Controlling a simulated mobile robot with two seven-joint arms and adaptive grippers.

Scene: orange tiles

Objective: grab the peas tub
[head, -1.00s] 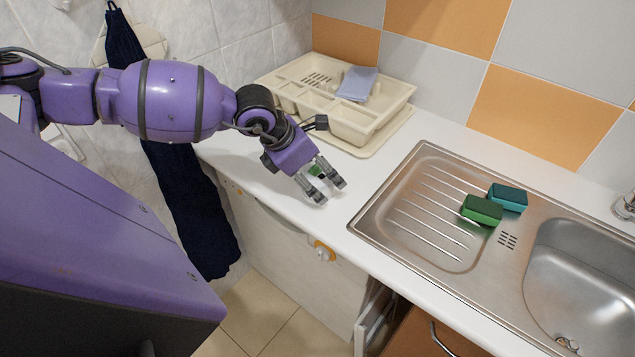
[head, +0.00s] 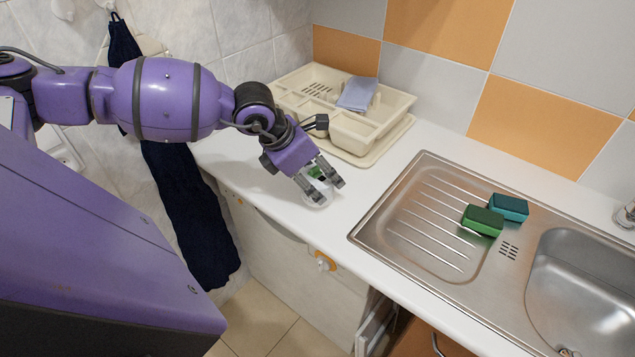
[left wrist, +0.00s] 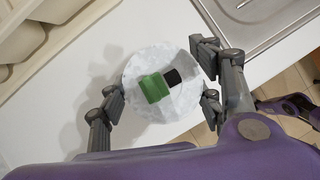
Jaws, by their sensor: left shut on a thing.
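The peas tub (left wrist: 187,100) is a round white tub with a green and a black patch on it, seen from above in the left wrist view. In the head view the tub (head: 318,189) shows partly between the fingers, at the counter's front edge. My left gripper (head: 330,193) is shut on the tub. In the left wrist view its fingers (left wrist: 158,88) stand on both sides of the tub. Whether the tub touches the counter is hard to tell. My right gripper is not in view.
A cream cutlery tray (head: 385,128) with a blue-grey cloth (head: 357,94) stands behind the gripper. A steel sink (head: 420,245) lies to the right, with a green sponge (head: 482,221) and a teal sponge (head: 509,207) on it. The white counter (head: 385,178) between is clear.

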